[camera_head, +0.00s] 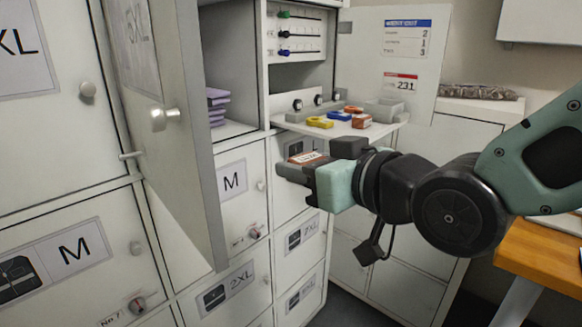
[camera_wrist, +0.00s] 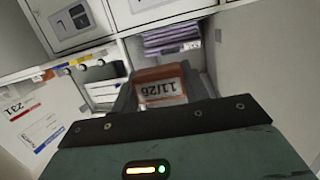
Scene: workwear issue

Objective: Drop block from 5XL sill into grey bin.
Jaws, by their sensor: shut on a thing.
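My gripper (camera_head: 306,168) is shut on a red-orange block (camera_head: 306,157) with a pale label on top. In the wrist view the block (camera_wrist: 160,72) sits between the dark fingers, its label reading 11/26 upside down. The block is held in the air in front of the lockers, below and in front of the fold-out shelf.
The fold-out shelf (camera_head: 345,128) carries several small yellow, blue and red blocks. The open locker door (camera_head: 175,150) juts forward left of my gripper. A wooden desk (camera_head: 545,252) stands at right.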

